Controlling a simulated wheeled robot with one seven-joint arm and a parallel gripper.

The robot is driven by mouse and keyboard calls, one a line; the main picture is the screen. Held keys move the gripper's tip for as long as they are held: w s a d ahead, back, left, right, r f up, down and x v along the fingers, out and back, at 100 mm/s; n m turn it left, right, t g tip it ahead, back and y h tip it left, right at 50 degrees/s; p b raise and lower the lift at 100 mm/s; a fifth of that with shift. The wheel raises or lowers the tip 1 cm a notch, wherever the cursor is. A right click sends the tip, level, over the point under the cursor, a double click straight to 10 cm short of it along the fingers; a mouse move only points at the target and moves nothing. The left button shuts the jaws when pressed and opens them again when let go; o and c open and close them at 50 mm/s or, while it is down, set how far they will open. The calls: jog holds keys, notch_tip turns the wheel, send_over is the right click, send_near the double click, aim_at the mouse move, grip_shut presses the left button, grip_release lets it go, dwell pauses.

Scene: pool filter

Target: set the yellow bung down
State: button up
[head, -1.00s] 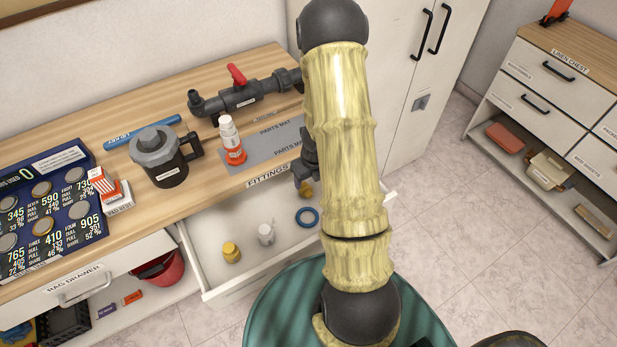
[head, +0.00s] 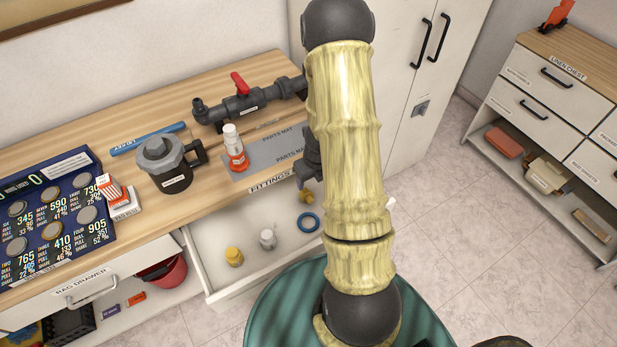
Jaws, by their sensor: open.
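A yellow bung-like piece (head: 234,256) stands in the open fittings drawer (head: 215,287), near its front left. A second, darker yellow or brassy piece (head: 306,197) lies at the back right of the drawer, below my gripper; I cannot tell for certain which is the named bung. My gripper (head: 311,172) shows as a dark shape at the left edge of my arm, above that brassy piece and apart from it. It is open and holds nothing visible. My arm hides much of the gripper and the drawer's right side.
A pale grey fitting (head: 268,239) and a blue ring (head: 308,222) are also in the drawer. On the bench above stand a white-and-orange bottle (head: 234,148), a dark pump pot (head: 168,165) and a red-handled valve pipe (head: 243,104). The drawer's middle left is clear.

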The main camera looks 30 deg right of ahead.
jog(key=s+a+r+n+t+y, duration=0.1)
jog(key=s+a+r+n, duration=0.1)
jog(key=a+r+n, duration=1.2)
jog(key=s+r+n, duration=0.3)
jog(key=s+n, duration=0.1)
jog(key=n, duration=0.6)
jog(key=s+r+n+h, duration=0.1)
jog(key=s+n, duration=0.3)
jog(key=n, duration=0.7)
jog(key=shift+d+r, duration=0.15)
jog(key=shift+r, duration=0.75)
